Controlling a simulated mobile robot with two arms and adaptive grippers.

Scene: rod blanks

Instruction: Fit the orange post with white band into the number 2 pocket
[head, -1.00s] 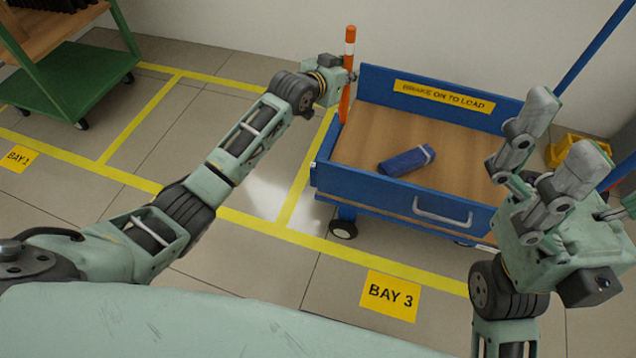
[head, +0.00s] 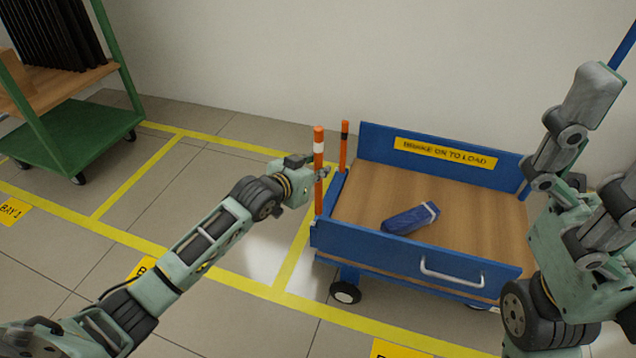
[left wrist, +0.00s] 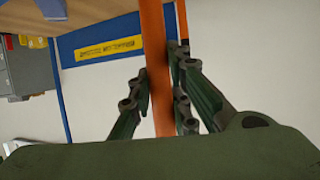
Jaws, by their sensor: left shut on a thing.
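The orange post with white band (head: 319,150) stands about upright in my left gripper (head: 323,176), which is shut on it below the band. Its lower end is at the near left corner of the blue cart (head: 365,245); I cannot tell whether it is above, touching or in a pocket. In the left wrist view the held post (left wrist: 155,60) passes between the fingers (left wrist: 160,100). No pocket number is readable. My right gripper (head: 590,170) is at the right, fingers apart, partly cut off by the frame edge.
A second orange post (head: 344,148) stands at the cart's left side behind the held one. A dark blue object (head: 410,218) lies on the wooden deck (head: 470,225). A green rack (head: 80,140) stands at the far left. Floor left of the cart is clear.

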